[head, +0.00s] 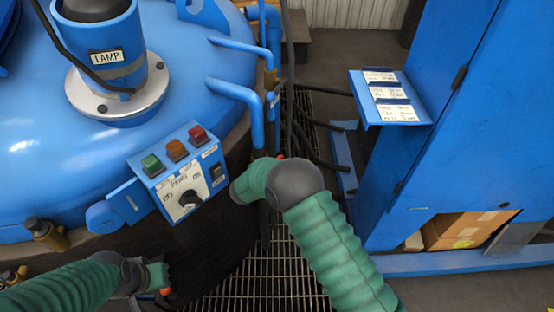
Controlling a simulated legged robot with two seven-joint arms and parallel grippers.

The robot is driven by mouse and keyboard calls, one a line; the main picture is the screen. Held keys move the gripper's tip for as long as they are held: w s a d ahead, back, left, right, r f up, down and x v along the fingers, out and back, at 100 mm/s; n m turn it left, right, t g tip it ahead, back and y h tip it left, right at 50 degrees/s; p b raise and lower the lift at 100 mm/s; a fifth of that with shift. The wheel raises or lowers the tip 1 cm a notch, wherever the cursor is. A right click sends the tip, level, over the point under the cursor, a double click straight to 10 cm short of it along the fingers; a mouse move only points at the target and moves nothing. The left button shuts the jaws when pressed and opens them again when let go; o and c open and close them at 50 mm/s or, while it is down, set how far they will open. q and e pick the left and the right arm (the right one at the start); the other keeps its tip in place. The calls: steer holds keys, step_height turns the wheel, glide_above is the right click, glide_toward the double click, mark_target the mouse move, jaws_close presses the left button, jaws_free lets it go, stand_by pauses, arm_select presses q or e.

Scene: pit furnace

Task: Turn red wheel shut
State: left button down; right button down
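No red wheel can be made out in the head view. My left gripper (163,283) is at the lower left, low in front of the dark side of the blue furnace vessel (60,165). It is small and dark here, with a bit of orange at its tip, and its finger opening cannot be made out. My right arm comes in from the bottom and bends left at a dark joint. Its end (238,191) is beside the vessel, right of the control box (180,172). The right fingers are hidden, and I cannot tell whether they touch anything.
The control box has green, orange and red buttons and a dial. Blue pipes (235,90) and dark hoses (300,120) run behind my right arm. A blue cabinet (450,140) with a projecting label shelf (390,97) stands at the right. Floor grating (265,285) lies between.

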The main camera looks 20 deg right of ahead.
stand_by(0.4)
steer(key=c, duration=1.8)
jaws_free()
steer(key=o, duration=0.4)
steer(key=shift+w+f, duration=0.15)
steer(key=shift+s+a+r, duration=0.15)
steer(key=shift+s+r, duration=0.05)
steer(key=shift+r, duration=0.05)
steer(key=p+v, duration=0.2)
steer(key=v, duration=1.4)
steer(key=shift+p, duration=0.35)
steer(key=shift+s+r, duration=0.1)
